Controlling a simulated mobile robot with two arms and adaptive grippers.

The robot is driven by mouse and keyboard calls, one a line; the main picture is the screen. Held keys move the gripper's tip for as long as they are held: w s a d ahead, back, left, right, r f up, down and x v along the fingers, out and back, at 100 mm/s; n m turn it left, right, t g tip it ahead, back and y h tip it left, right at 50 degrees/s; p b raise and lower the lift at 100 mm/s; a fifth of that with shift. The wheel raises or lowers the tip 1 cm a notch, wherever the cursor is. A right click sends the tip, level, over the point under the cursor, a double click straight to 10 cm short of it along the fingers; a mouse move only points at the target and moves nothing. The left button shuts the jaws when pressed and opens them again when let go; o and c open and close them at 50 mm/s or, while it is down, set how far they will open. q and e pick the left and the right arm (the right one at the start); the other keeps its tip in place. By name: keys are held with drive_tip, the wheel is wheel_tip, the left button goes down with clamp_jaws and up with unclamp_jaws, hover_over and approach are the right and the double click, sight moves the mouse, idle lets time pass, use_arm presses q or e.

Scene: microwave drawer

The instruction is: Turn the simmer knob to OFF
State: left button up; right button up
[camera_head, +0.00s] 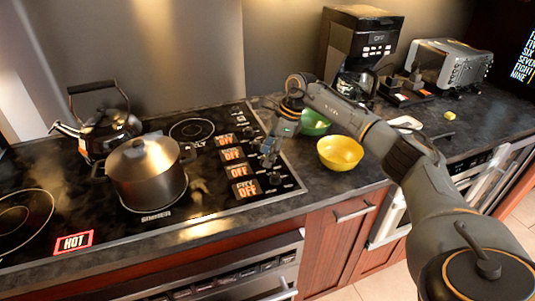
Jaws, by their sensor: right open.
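The black glass cooktop (215,205) has a column of dark knobs at its right edge; the front knob (275,179) shows clearly. My right gripper (268,158) is open over this column, fingers pointing down, and hides part of it. I cannot tell whether it touches a knob. Beside the knobs are several orange displays reading OFF, including the front one (245,189). The word SIMMER (156,217) is printed in front of the burner under a steel pot (147,180). Which knob is the simmer knob is too small to tell. My left gripper is not in view.
A black kettle (108,130) stands behind the pot. A red-framed HOT sign (74,242) glows at the cooktop's front left. A yellow bowl (340,154) and a green bowl (314,123) sit right of the knobs, close to my right arm. A coffee maker (358,45) and toaster (452,64) stand behind.

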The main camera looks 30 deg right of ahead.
drive_tip(key=v, duration=1.1)
drive_tip(key=shift+r, duration=0.2)
drive_tip(key=shift+s+d+f, duration=0.1)
